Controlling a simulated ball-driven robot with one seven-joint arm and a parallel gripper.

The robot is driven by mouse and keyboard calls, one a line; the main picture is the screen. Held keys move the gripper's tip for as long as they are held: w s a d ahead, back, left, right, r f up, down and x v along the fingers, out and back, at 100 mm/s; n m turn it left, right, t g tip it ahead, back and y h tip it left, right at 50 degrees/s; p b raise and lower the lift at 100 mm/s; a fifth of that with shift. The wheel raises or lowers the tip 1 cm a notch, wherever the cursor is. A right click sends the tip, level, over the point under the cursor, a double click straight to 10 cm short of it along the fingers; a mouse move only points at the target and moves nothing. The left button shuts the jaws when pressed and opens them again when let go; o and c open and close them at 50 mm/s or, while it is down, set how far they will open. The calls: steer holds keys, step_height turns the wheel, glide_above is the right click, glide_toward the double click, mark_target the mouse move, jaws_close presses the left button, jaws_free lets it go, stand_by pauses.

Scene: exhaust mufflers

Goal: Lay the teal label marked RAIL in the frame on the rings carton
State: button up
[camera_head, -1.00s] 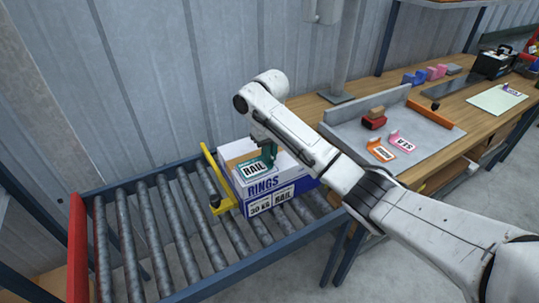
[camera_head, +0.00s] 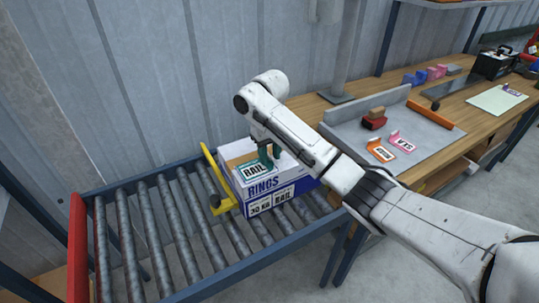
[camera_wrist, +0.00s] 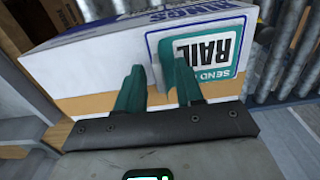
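The rings carton (camera_head: 270,193) is a white and blue box marked RINGS, standing on the roller conveyor. The teal label marked RAIL (camera_head: 254,170) lies on the carton's top, near its front left edge in the head view. In the wrist view, the label (camera_wrist: 211,50) appears upside down and looks flat on the carton (camera_wrist: 100,57). My gripper (camera_wrist: 155,75) has teal fingers spread apart, with white carton surface showing between them. Its right finger is beside the label's edge. The gripper (camera_head: 270,155) is low over the carton top.
A yellow stop bar (camera_head: 219,180) stands just left of the carton. A grey tray (camera_head: 350,130) on the workbench holds an orange label (camera_head: 381,151), a pink label (camera_head: 402,141) and a red block (camera_head: 374,122). The rollers (camera_head: 150,230) to the left are clear.

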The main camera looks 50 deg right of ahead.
step_height(320, 180, up, 12)
steer(key=p, duration=0.5)
steer(key=s+a+f+n+t+y, duration=0.15)
steer(key=s+a+f, duration=0.25)
steer(key=a+f, duration=0.5)
steer(key=s+a+f+n+t+y, duration=0.1)
steer(key=s+a+f+y, duration=0.3)
steer(key=a, duration=1)
steer(key=s+f+h, duration=0.2)
steer(key=s+f, duration=0.2)
steer(key=s, duration=0.3)
steer(key=s+f+h, duration=0.1)
steer(key=s+f, duration=0.3)
steer(key=s, duration=0.3)
steer(key=s+d+h, duration=0.1)
steer(key=s+d, duration=0.1)
steer(key=s, duration=0.4)
steer(key=s+d+g+h, duration=0.1)
steer(key=s+d, duration=0.2)
steer(key=s, duration=0.3)
steer(key=shift+s+d+f+h, duration=0.25)
steer(key=shift+s+d+h, duration=0.05)
steer(key=shift+s+h, duration=0.1)
